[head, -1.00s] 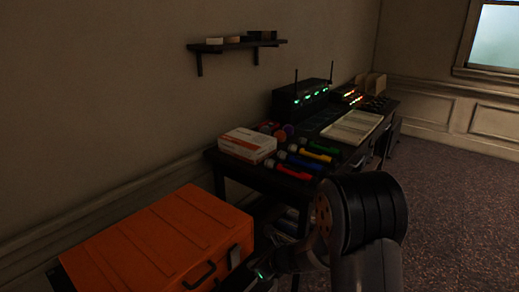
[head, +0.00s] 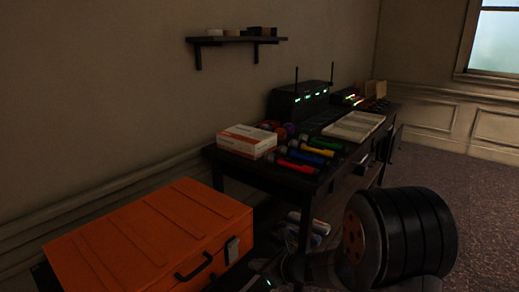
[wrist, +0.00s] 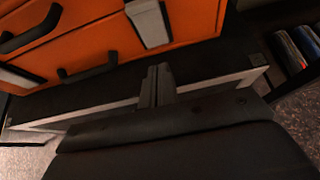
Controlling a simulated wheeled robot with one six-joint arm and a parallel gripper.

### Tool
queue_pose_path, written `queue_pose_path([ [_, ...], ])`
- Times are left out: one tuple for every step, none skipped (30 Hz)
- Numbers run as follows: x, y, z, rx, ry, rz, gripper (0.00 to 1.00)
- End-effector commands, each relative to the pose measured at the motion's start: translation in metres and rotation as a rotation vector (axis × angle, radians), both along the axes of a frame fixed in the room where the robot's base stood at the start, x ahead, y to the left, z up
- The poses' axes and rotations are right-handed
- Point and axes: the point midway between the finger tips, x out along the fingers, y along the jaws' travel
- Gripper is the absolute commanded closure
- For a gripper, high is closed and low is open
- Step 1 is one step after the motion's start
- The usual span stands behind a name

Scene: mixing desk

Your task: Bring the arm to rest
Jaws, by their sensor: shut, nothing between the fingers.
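My gripper (wrist: 157,84) is shut and empty in the wrist view, its two fingers together in front of the orange case (wrist: 90,35). The fingers appear apart from the case, over the dark strip below its front. In the head view my arm is low at the bottom right of the middle, and the fingers cannot be made out there. The orange case (head: 150,225) stands closed at the lower left, with a black handle and a silver latch on its front.
A wall shelf (head: 235,39) hangs above. Carpet (head: 480,200) is clear at right.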

Motion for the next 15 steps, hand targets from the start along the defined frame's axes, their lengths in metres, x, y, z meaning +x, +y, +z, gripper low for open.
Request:
queue_pose_path([
  [0.0,-0.001,-0.006,0.01,-0.008,-0.001,1.0],
  [0.0,-0.001,-0.007,0.016,-0.013,-0.001,1.0],
  [-0.001,-0.001,-0.008,0.023,-0.019,-0.001,1.0],
  [-0.001,-0.002,-0.009,0.03,-0.024,-0.001,1.0],
  [-0.001,-0.002,-0.01,0.036,-0.029,-0.001,1.0],
  [-0.002,-0.002,-0.011,0.044,-0.035,-0.001,1.0],
  [-0.002,-0.003,-0.012,0.05,-0.039,-0.002,1.0],
  [-0.002,-0.003,-0.012,0.057,-0.044,-0.002,1.0],
  [-0.002,-0.003,-0.013,0.066,-0.051,-0.001,1.0],
  [-0.002,-0.003,-0.014,0.071,-0.056,-0.001,1.0],
  [-0.002,-0.003,-0.015,0.077,-0.061,-0.001,1.0],
  [-0.003,-0.004,-0.016,0.086,-0.067,-0.001,1.0],
  [-0.003,-0.004,-0.017,0.092,-0.072,-0.001,1.0],
  [-0.003,-0.004,-0.017,0.099,-0.078,-0.001,1.0],
  [-0.003,-0.004,-0.019,0.107,-0.084,-0.001,1.0],
])
